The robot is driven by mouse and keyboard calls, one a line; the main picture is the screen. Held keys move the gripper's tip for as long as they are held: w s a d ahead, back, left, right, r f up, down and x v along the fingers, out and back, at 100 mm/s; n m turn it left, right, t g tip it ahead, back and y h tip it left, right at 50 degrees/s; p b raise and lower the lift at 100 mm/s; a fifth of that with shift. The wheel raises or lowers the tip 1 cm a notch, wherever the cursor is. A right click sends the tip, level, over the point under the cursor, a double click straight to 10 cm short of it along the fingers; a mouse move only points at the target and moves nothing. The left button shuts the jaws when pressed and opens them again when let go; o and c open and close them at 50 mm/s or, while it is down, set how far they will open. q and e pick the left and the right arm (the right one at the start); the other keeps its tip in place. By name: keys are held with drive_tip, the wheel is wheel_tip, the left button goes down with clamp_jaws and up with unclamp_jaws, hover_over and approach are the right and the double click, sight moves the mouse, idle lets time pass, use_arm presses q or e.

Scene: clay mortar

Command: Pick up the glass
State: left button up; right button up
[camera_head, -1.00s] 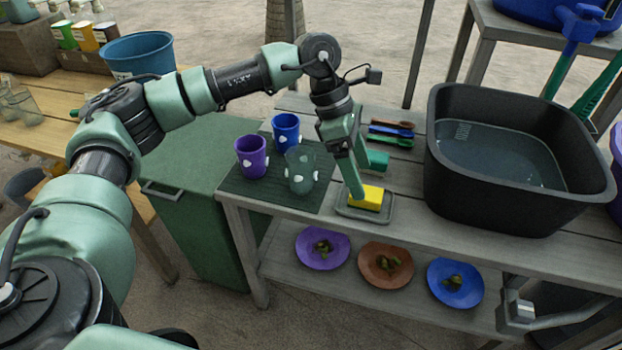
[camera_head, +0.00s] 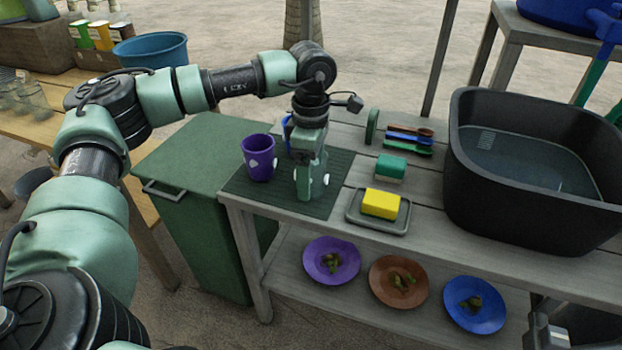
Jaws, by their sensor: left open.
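The glass (camera_head: 318,186), a see-through greenish cup with white knobs, stands on the dark green ribbed mat (camera_head: 240,184). It is mostly hidden by my left gripper (camera_head: 307,188), and a white knob shows at its right edge. My left gripper is open and points down at the glass, its fingers overlapping it in the picture. I cannot tell whether they touch it. A purple cup (camera_head: 258,160) with a white knob stands just left of the gripper. A blue cup (camera_head: 286,130) stands behind, mostly hidden by the gripper.
A yellow sponge (camera_head: 381,204) lies on a grey tray (camera_head: 360,219), with a green-and-white block (camera_head: 391,167) behind it. Coloured spoons (camera_head: 405,140) lie farther back. A black basin (camera_head: 540,190) stands right. Plates (camera_head: 331,261) with scraps sit on the lower shelf.

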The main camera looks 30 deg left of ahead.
use_arm(q)
drive_tip(key=shift+f, duration=0.55)
drive_tip(key=shift+r, duration=0.1)
drive_tip(key=c, duration=1.6)
